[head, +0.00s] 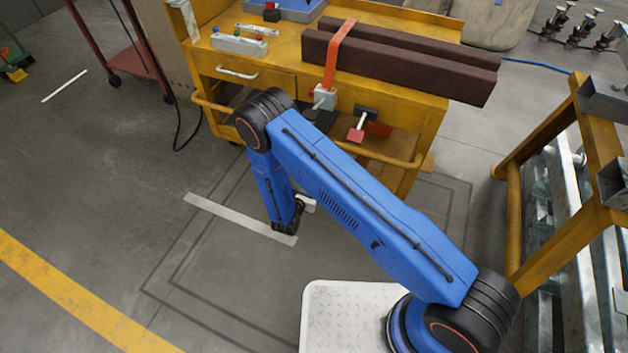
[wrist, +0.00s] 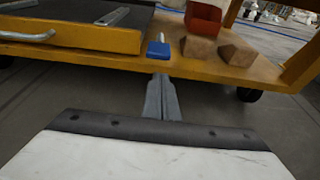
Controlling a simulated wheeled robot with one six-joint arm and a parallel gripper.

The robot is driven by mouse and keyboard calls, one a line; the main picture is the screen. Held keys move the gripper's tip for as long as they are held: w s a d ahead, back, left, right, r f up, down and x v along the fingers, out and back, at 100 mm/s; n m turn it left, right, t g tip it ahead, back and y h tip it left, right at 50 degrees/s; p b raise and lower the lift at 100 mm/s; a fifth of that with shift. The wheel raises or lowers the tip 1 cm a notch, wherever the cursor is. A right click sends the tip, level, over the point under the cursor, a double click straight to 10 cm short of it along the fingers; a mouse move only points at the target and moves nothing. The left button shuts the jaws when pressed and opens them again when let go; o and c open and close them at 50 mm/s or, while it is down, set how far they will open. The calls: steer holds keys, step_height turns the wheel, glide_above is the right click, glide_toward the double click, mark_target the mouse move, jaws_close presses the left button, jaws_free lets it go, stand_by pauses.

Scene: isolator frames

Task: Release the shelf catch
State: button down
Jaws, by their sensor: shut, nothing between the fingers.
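In the wrist view, a small blue tab (wrist: 158,49) on a pale metal stem stands at the front of the yellow lower shelf (wrist: 205,73). It looks like the shelf catch, but I cannot be sure. My gripper (wrist: 160,80) has its grey fingers shut together and empty. The fingertips point at the shelf's front edge, just below the blue tab in the picture. I see a strip of shelf between them and no clear contact. In the head view, only the pale gripper body (head: 309,203) shows beside my wrist, and the fingers cannot be made out.
A yellow tray or drawer (wrist: 80,38) with a metal handle (wrist: 28,35) is left of the tab. A red bin (wrist: 203,18) and wooden blocks (wrist: 237,53) sit right. The cart top holds dark beams (head: 400,65) under an orange strap (head: 336,55). Open floor lies left.

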steer(key=v, duration=0.9)
steer(key=shift+s+f, duration=0.3)
steer(key=shift+s, duration=0.1)
steer(key=shift+a, duration=0.15)
